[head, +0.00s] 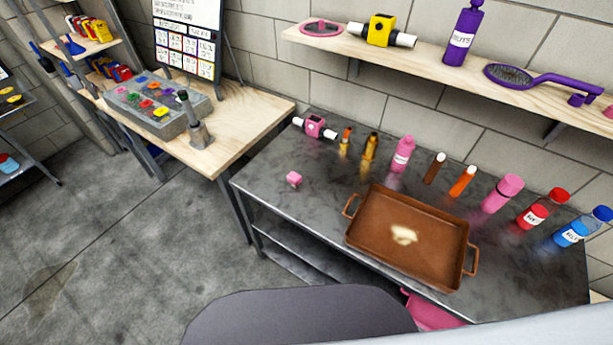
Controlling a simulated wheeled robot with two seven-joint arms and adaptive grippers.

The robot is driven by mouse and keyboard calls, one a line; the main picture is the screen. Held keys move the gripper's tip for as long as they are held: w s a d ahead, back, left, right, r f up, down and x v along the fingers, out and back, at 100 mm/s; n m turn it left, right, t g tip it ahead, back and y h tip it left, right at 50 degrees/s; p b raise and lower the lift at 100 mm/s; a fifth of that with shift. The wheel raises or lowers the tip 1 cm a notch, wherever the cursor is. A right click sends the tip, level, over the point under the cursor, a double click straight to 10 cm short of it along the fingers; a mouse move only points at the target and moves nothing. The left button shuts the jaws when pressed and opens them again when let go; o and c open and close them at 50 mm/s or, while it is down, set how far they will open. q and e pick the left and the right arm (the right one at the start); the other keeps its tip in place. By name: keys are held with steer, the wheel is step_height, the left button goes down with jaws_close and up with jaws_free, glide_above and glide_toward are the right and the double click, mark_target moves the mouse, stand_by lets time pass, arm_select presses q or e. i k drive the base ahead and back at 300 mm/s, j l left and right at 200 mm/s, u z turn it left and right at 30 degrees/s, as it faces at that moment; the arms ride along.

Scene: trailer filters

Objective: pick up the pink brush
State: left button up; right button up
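A pink-rimmed oval item with a grey face (320,28) lies at the left end of the wooden wall shelf. It may be the pink brush, but it is too small to tell a brush from a mirror. A purple brush (510,75) with a long handle lies further right on the same shelf. A pink piece (608,112) is cut off at the right picture edge, and I cannot tell what it is. Neither of my grippers shows in the head view.
The wall shelf (448,72) also holds a yellow device (379,30) and a purple bottle (462,35). A wooden table (240,113) stands left. Floor is clear at left.

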mark_target(294, 179)
steer(key=i+j, duration=0.15)
steer(key=j, duration=0.35)
steer(key=i+j+z, duration=0.1)
steer(key=j, duration=0.4)
steer(key=i+j, duration=0.15)
steer(key=j, duration=0.35)
steer(key=i+j+z, duration=0.1)
steer(key=j, duration=0.4)
